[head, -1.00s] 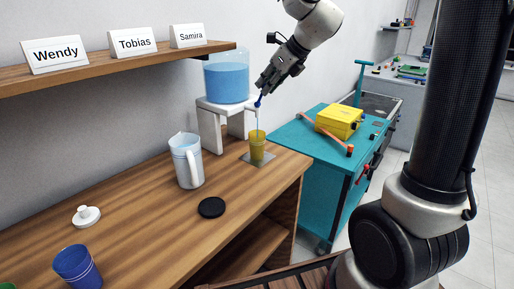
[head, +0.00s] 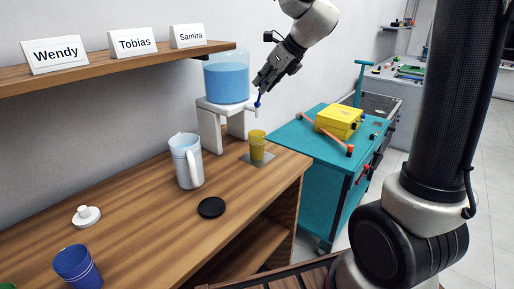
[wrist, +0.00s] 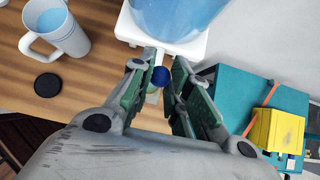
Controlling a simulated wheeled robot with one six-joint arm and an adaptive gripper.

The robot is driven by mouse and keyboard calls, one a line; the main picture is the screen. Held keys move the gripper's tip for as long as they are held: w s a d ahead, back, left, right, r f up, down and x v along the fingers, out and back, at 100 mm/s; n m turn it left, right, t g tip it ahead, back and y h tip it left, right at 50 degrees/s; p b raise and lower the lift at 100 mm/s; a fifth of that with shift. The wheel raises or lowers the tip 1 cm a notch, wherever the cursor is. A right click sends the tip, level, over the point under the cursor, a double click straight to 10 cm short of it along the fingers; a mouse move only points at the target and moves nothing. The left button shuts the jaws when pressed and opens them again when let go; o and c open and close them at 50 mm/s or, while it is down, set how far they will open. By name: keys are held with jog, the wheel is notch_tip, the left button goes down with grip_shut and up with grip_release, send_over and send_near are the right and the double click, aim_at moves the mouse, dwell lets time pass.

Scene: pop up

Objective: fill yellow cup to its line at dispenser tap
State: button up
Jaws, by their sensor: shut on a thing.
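The yellow cup (head: 257,146) stands upright on a grey square plate (head: 259,159) below the tap spout (head: 256,112). Its fill level is too small to tell. The dispenser is a clear tank (head: 227,78) of blue liquid on a white stand (head: 209,117). My gripper (head: 262,86) is at the tap, shut on the blue tap handle (head: 258,100). In the wrist view the handle's round blue knob (wrist: 160,76) sits between my two fingers (wrist: 159,88). No stream shows between spout and cup. The cup is hidden in the wrist view.
A white pitcher (head: 187,162) and a black disc (head: 211,207) stand left of the cup. A blue cup (head: 77,267) and a white lid (head: 86,215) are farther left. A teal cart (head: 305,168) with a yellow box (head: 340,121) stands to the right.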

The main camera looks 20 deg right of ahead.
jog(key=shift+w+a+r, duration=0.25)
jog(key=shift+w+a, duration=0.1)
jog(key=shift+w, duration=0.25)
jog(key=shift+w+a, duration=0.25)
jog(key=shift+w, duration=0.05)
jog(key=o, duration=0.8)
jog(key=shift+o, duration=0.2)
